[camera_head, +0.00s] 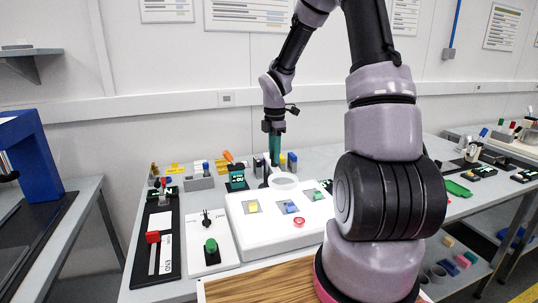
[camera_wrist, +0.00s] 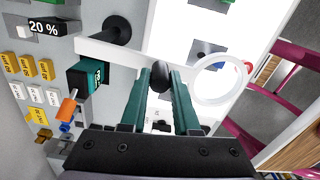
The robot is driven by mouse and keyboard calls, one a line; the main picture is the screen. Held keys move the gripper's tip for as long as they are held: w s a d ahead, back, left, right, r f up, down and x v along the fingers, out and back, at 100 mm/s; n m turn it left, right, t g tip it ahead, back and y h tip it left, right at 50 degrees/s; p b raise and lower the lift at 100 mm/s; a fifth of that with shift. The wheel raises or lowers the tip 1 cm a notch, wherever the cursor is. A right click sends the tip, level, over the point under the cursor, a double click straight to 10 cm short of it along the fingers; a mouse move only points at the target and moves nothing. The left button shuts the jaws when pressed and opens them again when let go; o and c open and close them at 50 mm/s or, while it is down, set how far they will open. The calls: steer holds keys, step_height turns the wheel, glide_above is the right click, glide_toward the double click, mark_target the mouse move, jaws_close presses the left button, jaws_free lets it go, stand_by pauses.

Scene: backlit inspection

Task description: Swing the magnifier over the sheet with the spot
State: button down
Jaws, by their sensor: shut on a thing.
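My gripper (camera_head: 274,155) is over the back edge of the white light box (camera_head: 262,243). In the wrist view its teal fingers (camera_wrist: 161,88) are shut on the magnifier's dark knob (camera_wrist: 161,74). The magnifier's white ring (camera_wrist: 220,80) lies to the right of the fingers; its white arm runs left to a black post (camera_wrist: 117,30). The ring also shows in the head view (camera_head: 284,182), near the box's back edge. Small sheets with a yellow block (camera_head: 252,206), a blue block (camera_head: 291,207) and a green block (camera_head: 318,195) lie on the box. I cannot make out a spot.
A red button (camera_head: 300,222) sits at the box's front. A panel with a green knob (camera_head: 211,245) and a black slider board with a red handle (camera_head: 153,237) stand to the left. A digital display (camera_head: 237,180) and small blocks stand behind.

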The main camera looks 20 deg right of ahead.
steer(key=shift+d+n, duration=0.35)
steer(key=shift+n, duration=0.05)
steer(key=c, duration=0.7)
jaws_free()
steer(key=shift+o, duration=0.2)
step_height(320, 180, up, 11)
steer(key=shift+f, duration=0.1)
